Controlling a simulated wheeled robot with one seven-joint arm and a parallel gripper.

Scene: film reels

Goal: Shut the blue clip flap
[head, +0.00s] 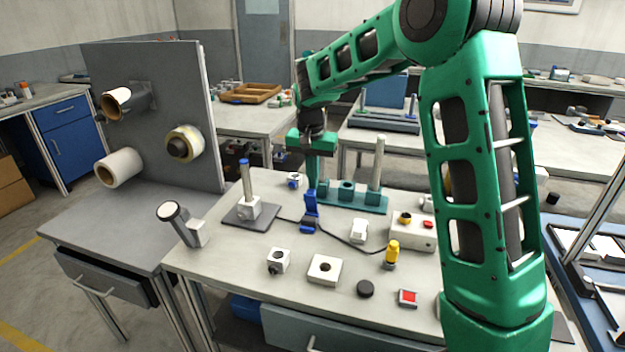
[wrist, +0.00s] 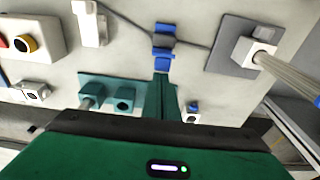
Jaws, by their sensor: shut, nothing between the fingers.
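The blue clip (head: 308,226) sits on the worktable with a dark cable (head: 345,243) running at it. Its flap (head: 310,201) stands raised above the base. In the wrist view the clip (wrist: 163,40) is at the upper middle, with its blue flap (wrist: 162,64) close to my fingertips. My gripper (head: 312,184) points down, shut and empty, right at or just behind the top of the flap. I cannot tell whether it touches. In the wrist view my gripper (wrist: 161,80) partly hides what lies under it.
A teal stand (head: 352,201) with posts is just behind and right of the clip. A grey plate with a blue-topped post (head: 246,187) stands to the left. A white block (head: 359,231) and a yellow knob (head: 391,251) are to the right. The table in front holds several small fixtures.

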